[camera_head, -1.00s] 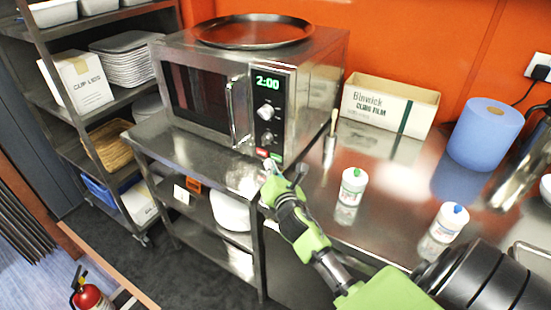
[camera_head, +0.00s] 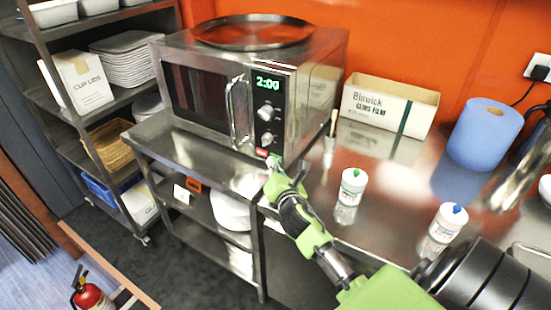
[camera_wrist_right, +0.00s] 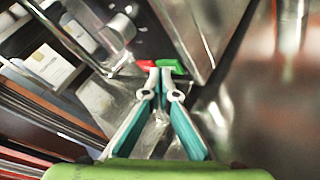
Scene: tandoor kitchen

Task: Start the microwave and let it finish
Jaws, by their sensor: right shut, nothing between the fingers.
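The steel microwave (camera_head: 205,97) stands on a steel shelf unit with its door closed. Its green display (camera_head: 268,83) reads 2:00. Two knobs sit below the display, and a red button (camera_head: 261,153) is at the panel's bottom. My right gripper (camera_head: 273,161) is shut and empty, its tip at the panel's lower edge beside the red button. In the right wrist view the fingertips (camera_wrist_right: 162,74) are just in front of the green button (camera_wrist_right: 172,66), with the red button (camera_wrist_right: 146,65) to its left. I cannot tell whether they touch the green button. My left gripper is out of view.
A round dark tray (camera_head: 253,31) lies on the microwave. On the counter to the right are two white bottles (camera_head: 352,187), a film box (camera_head: 390,105) and a blue paper roll (camera_head: 485,135). A shelf rack (camera_head: 62,120) stands at the left.

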